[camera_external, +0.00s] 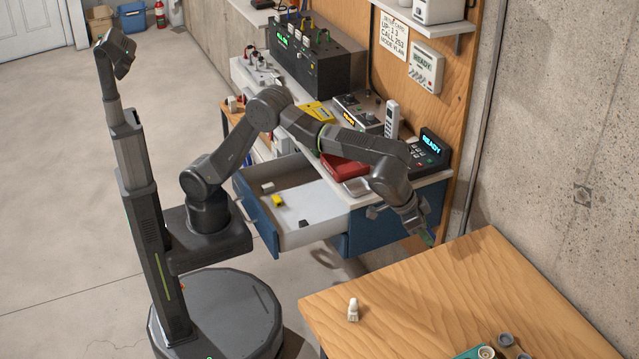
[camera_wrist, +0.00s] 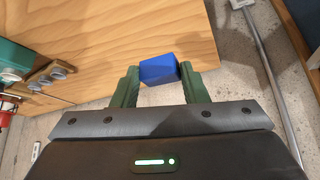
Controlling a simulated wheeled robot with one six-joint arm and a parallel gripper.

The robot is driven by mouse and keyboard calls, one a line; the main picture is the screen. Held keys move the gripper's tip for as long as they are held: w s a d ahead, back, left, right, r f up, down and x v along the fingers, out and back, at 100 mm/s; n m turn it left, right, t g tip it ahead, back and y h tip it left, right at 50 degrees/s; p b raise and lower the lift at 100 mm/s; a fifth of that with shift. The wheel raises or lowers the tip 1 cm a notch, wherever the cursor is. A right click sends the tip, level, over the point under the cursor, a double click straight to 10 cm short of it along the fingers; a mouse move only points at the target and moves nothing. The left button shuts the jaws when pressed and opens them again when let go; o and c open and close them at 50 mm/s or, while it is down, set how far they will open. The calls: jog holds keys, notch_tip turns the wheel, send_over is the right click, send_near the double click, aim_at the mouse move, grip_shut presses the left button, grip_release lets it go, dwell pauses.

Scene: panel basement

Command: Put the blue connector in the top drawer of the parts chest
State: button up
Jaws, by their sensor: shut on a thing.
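My gripper (camera_wrist: 159,85) is shut on the blue connector (camera_wrist: 158,70), a small blue block held between the green fingers in the wrist view. In the external view my gripper (camera_external: 427,238) hangs just beyond the corner of the wooden table, and the connector cannot be made out there. The parts chest (camera_external: 262,215) is blue and stands under the white counter. Its top drawer (camera_external: 318,229) is pulled open, with a white inside. A white piece, a yellow piece (camera_external: 277,201) and a dark piece (camera_external: 304,223) lie in it.
The wooden table (camera_external: 440,300) in front bears a white piece (camera_external: 353,309) and a green item with grey knobs (camera_external: 486,352). The counter holds a red box (camera_external: 343,170), a phone (camera_external: 391,119) and a lit READY panel (camera_external: 432,147). A concrete wall is at the right.

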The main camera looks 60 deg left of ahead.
jog(key=s+a+m+g+h, duration=0.1)
jog(key=a+m, duration=0.2)
jog(key=a, duration=0.7)
jog(key=s+a+r+m+g+h, duration=0.1)
jog(key=a+m, duration=0.1)
jog(key=a, duration=0.8)
jog(key=s+a+m+g+h+b, duration=0.1)
jog(key=a+m, duration=0.2)
jog(key=a, duration=0.7)
jog(key=shift+s+a+r+m+g+h, duration=0.15)
jog(key=shift+a+m+g+h, duration=0.05)
jog(key=shift+m+g+h, duration=0.1)
jog(key=s+a+m+g, duration=0.1)
jog(key=s+a+m, duration=0.2)
jog(key=s+a, duration=0.25)
jog(key=m+g+b, duration=0.2)
jog(key=m+g, duration=0.2)
jog(key=m, duration=0.1)
send_over(286, 219)
jog(key=a, duration=0.2)
jog(key=f, duration=1.4)
jog(key=shift+w+d+f, duration=0.15)
jog(key=shift+w+f, duration=0.15)
jog(key=shift+f, duration=0.05)
jog(key=shift+m, duration=0.3)
jog(key=shift+f+b, duration=0.5)
jog(key=shift+f, duration=1.8)
jog(key=shift+f, duration=0.2)
